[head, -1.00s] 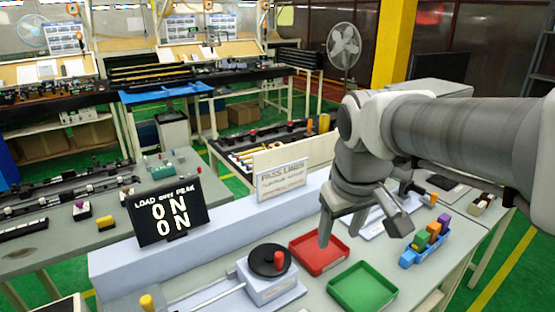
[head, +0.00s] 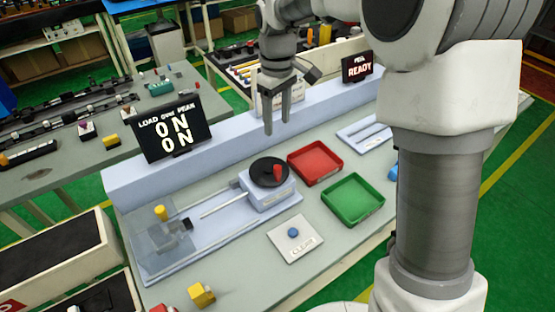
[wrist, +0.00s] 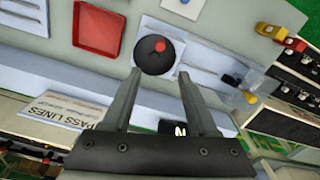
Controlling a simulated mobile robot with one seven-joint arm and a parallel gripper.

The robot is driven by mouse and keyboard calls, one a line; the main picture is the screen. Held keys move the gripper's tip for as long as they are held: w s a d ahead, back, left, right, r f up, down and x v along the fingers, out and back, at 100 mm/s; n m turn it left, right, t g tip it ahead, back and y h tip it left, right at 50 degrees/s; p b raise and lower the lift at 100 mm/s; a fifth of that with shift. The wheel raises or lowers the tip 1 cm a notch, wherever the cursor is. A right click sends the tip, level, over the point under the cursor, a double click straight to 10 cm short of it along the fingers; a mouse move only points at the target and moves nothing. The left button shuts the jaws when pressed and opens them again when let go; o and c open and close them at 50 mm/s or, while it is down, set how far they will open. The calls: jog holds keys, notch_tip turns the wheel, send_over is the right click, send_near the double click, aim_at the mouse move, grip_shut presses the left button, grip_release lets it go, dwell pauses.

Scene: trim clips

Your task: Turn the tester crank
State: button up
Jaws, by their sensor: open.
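The tester crank is a black disc (head: 269,171) with an upright red handle (head: 278,173), on a pale block on the bench. In the wrist view the disc (wrist: 153,54) and red handle (wrist: 160,46) lie beyond and between my fingertips. My gripper (head: 277,128) is open and empty, fingers down, above and behind the crank and apart from it. In the wrist view my gripper (wrist: 160,74) has its fingers spread. A black display (head: 170,127) reads LOAD over PEAK, 0 N and 0 N.
A red tray (head: 315,162) and a green tray (head: 353,198) sit right of the crank. A blue button on a CLEAR plate (head: 295,238) is in front. A clear cover with a yellow knob (head: 160,212) stands left. A READY display (head: 356,67) stands behind right.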

aim_at(278, 167)
notch_tip(278, 167, down, 17)
jog(key=shift+f+p, duration=0.1)
jog(key=shift+p, duration=0.5)
grip_shut()
